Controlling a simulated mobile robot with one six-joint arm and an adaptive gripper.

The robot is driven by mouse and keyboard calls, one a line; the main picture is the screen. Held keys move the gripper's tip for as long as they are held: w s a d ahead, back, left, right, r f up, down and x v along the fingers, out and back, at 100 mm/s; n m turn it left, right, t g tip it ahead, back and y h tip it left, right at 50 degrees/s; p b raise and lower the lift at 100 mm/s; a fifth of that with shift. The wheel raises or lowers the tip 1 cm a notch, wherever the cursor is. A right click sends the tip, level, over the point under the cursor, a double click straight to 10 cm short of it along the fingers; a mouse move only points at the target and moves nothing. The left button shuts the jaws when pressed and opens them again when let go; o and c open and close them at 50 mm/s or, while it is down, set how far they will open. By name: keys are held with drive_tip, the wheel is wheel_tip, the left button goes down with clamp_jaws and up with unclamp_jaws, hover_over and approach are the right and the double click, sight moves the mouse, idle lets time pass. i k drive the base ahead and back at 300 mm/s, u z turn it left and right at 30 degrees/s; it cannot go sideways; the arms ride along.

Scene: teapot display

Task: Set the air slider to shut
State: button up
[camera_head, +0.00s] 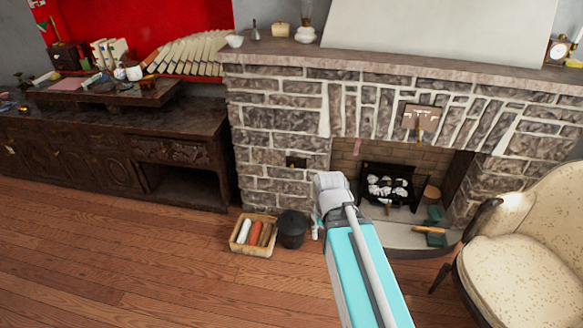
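A small brownish plate (424,113) with a brass-coloured upright piece is on the stone fireplace (275,127) above the opening. A small dark recess (296,162) shows in the stonework left of the opening. I cannot tell which of these, if either, is the air slider, or how it is set. My arm reaches up from the bottom of the view, and its grey end stands in front of the left side of the opening.
A grate (372,167) with pale lumps stands in the fireplace. A wooden crate (236,248) of rolls and a black bucket (292,229) stand on the floor at left. A cream armchair (525,265) stands close at right. The wooden floor at lower left is clear.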

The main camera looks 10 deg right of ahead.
sight(292, 164)
drive_tip(key=z, duration=0.05)
drive_tip(key=i, duration=1)
drive_tip(key=u, duration=0.05)
